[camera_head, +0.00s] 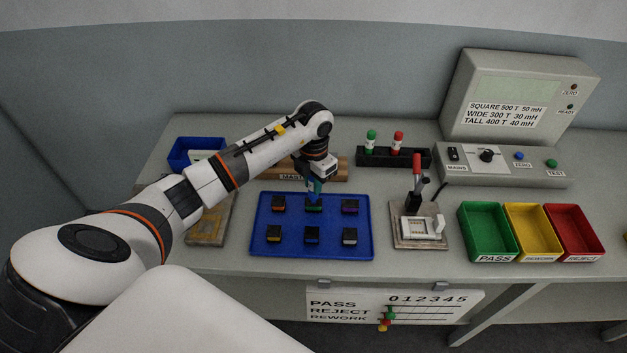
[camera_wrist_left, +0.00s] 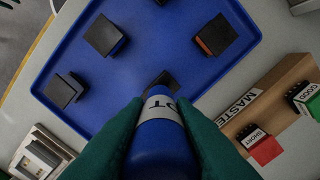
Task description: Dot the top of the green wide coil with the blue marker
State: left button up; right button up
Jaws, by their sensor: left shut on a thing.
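My left gripper (camera_head: 315,181) is shut on the blue marker (camera_head: 314,192), which points down over the back middle coil (camera_head: 313,207) of the blue tray (camera_head: 331,222). That coil has a black top and a trace of green at its side; the marker and gripper partly cover it. In the left wrist view, the green fingers clasp the marker (camera_wrist_left: 160,140) on both sides. Its far end meets the coil (camera_wrist_left: 163,80) in the picture; I cannot tell whether the tip touches. No dot is visible.
Several other black-topped coils lie around, including an orange-sided one (camera_head: 278,204). A wooden masters block (camera_head: 335,169) and a rack with green and red markers (camera_head: 394,157) stand behind. A fixture (camera_head: 419,228) and green, yellow and red bins (camera_head: 487,232) are at right.

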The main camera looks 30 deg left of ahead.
pick_arm(q)
jog(key=shift+r+p, duration=2.1)
jog(key=shift+r, duration=1.4)
